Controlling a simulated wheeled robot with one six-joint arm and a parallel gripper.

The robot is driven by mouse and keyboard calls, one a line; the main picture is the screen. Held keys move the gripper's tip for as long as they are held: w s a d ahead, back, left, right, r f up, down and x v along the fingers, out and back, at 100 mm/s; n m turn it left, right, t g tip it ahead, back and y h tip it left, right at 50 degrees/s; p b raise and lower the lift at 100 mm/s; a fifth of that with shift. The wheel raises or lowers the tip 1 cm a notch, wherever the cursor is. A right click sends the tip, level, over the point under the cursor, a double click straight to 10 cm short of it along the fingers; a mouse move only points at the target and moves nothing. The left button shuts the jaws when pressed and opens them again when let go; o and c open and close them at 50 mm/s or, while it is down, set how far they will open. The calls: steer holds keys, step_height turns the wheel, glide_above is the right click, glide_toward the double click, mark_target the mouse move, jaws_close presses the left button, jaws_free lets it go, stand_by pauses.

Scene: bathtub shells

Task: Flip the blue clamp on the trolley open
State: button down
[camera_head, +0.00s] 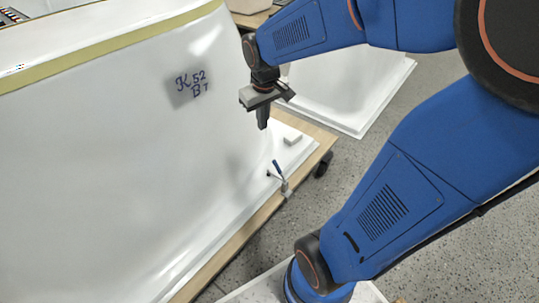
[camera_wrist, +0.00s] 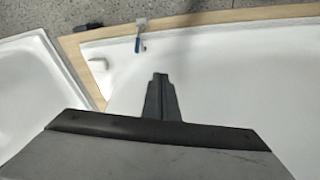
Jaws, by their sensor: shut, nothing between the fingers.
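The blue clamp (camera_head: 278,170) has a small blue handle and a metal base, and sits on the edge of the wooden trolley (camera_head: 239,238) beside the white tub shell. Its handle points up and slightly left in the head view. In the wrist view the clamp (camera_wrist: 139,38) is near the top, left of centre, at the trolley edge. My gripper (camera_head: 263,124) is shut and empty, above and a little left of the clamp, apart from it. Its closed fingers also show in the wrist view (camera_wrist: 159,80).
Another white shell (camera_head: 350,90) stands behind. Speckled grey floor (camera_head: 440,90) is open to the right.

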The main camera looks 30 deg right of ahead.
steer(key=w+d+f+g, duration=0.1)
steer(key=w+d+f, duration=0.2)
steer(key=w+f, duration=0.3)
steer(key=w+d+f+g, duration=0.1)
steer(key=w+d+f, duration=0.2)
steer(key=w+f, duration=0.3)
steer(key=w+d+f+n+g, duration=0.1)
steer(key=w+d+f, duration=0.2)
steer(key=f, duration=0.9)
steer(key=w, duration=0.3)
steer(key=shift+d, duration=0.3)
steer(key=s+d+f, duration=0.1)
steer(key=s+f, duration=0.3)
steer(key=f, duration=0.4)
steer(key=shift+d, duration=0.15)
steer(key=shift+s, duration=0.15)
steer(key=shift+s+d+r, duration=0.1)
steer(key=shift+s, duration=0.1)
